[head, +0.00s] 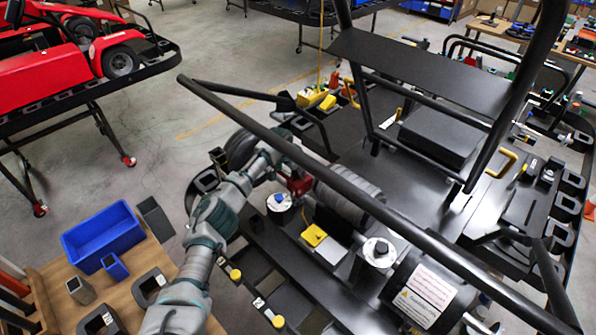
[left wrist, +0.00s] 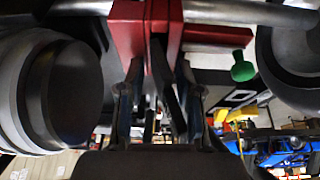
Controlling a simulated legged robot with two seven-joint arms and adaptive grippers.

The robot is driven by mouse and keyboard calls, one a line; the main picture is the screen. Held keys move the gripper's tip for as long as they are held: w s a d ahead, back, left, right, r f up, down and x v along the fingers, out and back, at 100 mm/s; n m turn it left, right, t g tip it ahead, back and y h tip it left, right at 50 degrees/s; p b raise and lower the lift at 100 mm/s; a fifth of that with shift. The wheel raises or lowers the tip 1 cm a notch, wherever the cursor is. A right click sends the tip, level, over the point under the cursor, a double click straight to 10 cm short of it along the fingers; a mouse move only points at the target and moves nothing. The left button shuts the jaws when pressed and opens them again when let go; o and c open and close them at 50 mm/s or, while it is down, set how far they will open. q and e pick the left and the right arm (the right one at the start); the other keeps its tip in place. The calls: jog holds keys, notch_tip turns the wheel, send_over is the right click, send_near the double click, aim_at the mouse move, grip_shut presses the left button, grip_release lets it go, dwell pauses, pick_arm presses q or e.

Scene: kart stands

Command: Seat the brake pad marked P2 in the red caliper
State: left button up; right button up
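The red caliper (head: 300,186) shows in the head view beside a dark ribbed cylinder, partly hidden by my arm. In the left wrist view the red caliper (left wrist: 128,30) is straight ahead, with a dark slot in its middle. My left gripper (left wrist: 160,75) has its two fingers apart, with their tips close to the caliper's near side. A thin dark plate (left wrist: 168,95), perhaps the brake pad, stands tilted between the fingers, with a gap on its left. No P2 mark is readable. In the head view my left gripper (head: 296,168) is mostly hidden. My right gripper is not in view.
A black frame tube (head: 330,170) crosses above the work area. A blue bin (head: 102,236) stands on the wooden table at lower left. A green knob (left wrist: 243,68) is right of the caliper.

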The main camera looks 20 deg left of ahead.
pick_arm(q)
jog(key=v, duration=1.2)
jog(key=shift+b, duration=0.3)
jog(key=shift+w+r, duration=0.1)
jog(key=shift+r, duration=0.05)
jog(key=shift+d, duration=0.1)
